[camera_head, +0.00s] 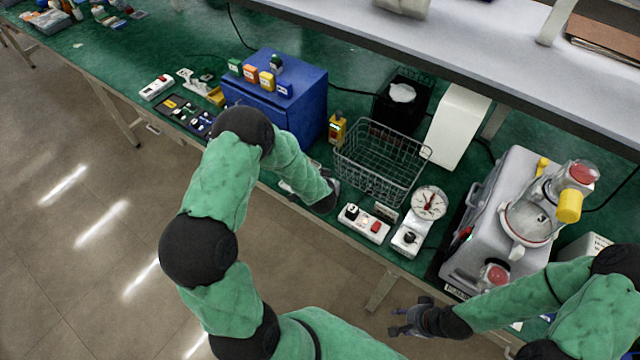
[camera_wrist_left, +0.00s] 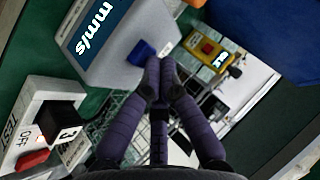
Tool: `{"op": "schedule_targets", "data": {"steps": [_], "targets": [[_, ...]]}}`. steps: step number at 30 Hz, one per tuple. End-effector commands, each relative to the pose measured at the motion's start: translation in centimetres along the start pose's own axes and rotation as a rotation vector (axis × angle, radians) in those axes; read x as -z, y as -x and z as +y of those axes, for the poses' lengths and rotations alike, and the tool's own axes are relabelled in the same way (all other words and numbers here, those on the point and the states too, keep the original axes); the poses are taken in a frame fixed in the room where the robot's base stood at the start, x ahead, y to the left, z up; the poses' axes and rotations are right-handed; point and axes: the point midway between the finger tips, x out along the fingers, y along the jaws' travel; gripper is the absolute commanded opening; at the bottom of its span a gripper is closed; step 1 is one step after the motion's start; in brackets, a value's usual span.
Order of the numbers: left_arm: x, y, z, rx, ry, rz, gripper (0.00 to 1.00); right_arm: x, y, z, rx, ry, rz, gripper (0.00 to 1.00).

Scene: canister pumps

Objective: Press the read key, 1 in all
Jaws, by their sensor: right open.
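In the left wrist view a grey-white meter with a dark blue screen reading "mm/s" (camera_wrist_left: 95,30) has one blue key (camera_wrist_left: 140,52) on its face. I take this as the read key; no label on it is readable. My left gripper (camera_wrist_left: 154,68) is shut and empty, its fingertips right beside the blue key in the picture. I cannot tell whether they touch it. In the head view my left arm hides the gripper and most of the meter. My right gripper (camera_head: 400,322) is open and empty, over the floor in front of the bench.
A white box with a black switch and red button (camera_head: 375,229) stands at the bench front, near a wire basket (camera_head: 358,172) and a dial scale (camera_head: 428,204). A yellow device (camera_head: 336,128) is beside the blue cabinet (camera_head: 312,112). The grey pump (camera_head: 480,216) is at right.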

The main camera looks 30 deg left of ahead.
Motion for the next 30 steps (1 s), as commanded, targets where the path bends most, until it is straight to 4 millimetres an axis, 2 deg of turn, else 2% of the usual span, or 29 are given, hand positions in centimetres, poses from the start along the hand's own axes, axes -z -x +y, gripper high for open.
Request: {"op": "schedule_targets", "data": {"steps": [10, 23, 30], "targets": [[0.8, 1.2, -0.8, -0.001, 0.000, -0.001, 0.00, -0.1, 1.6, -0.6, 0.000, 0.000, 0.000, 0.43], [0.9, 1.3, -0.9, -0.001, 0.000, 0.000, 0.00, -0.1, 1.8, -0.6, 0.000, 0.000, 0.000, 0.43], [1.9, 2.6, -1.9, 0.000, 0.000, 0.000, 0.00, -0.1, 3.4, -1.2, 0.000, 0.000, 0.000, 0.43]]}}
